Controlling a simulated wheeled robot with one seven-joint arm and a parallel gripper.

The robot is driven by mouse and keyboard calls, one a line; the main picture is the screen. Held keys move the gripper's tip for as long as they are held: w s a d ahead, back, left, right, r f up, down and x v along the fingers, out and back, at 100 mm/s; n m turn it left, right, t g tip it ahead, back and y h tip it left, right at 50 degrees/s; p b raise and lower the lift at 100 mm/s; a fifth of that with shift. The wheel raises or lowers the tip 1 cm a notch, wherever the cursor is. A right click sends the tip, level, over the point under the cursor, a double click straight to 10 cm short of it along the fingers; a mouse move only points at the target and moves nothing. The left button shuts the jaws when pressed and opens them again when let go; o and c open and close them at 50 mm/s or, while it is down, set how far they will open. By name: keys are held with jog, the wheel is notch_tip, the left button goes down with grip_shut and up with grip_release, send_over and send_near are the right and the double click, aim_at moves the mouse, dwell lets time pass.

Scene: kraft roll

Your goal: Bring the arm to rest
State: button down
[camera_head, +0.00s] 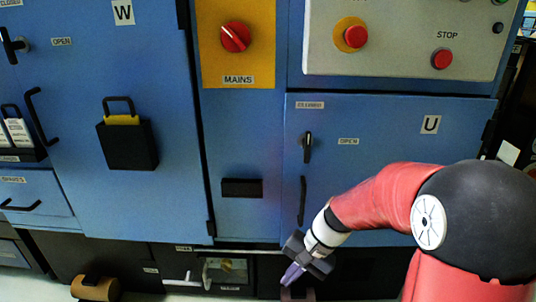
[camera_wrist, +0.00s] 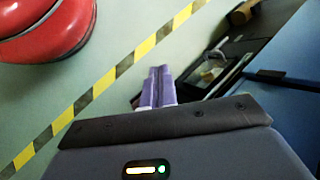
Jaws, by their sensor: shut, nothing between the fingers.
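My gripper (camera_head: 291,274) hangs at the end of my red arm, low in front of the blue cabinet, in the head view. Its purple fingers point down and to the left. In the wrist view my gripper (camera_wrist: 159,72) shows its two purple fingers side by side, closed together with nothing between them. The fingers look free of the cabinet in the wrist view, with floor behind them.
The blue cabinet has door U (camera_head: 385,170) and door W (camera_head: 95,120), a red MAINS switch (camera_head: 235,37) and a STOP button (camera_head: 442,58). A brown roll (camera_head: 95,288) lies low at left. Yellow-black tape (camera_wrist: 105,88) crosses the open floor.

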jog(key=s+d+r+n+t+h, duration=0.4)
jog(key=s+d+r+t+h, duration=0.2)
jog(key=s+d+r, duration=0.4)
jog(key=s+r+p, duration=0.1)
jog(key=s+r, duration=0.3)
jog(key=r, duration=0.1)
jog(key=shift+s+n+t, duration=0.15)
jog(key=shift+n+t, duration=0.15)
jog(key=shift+t, duration=0.1)
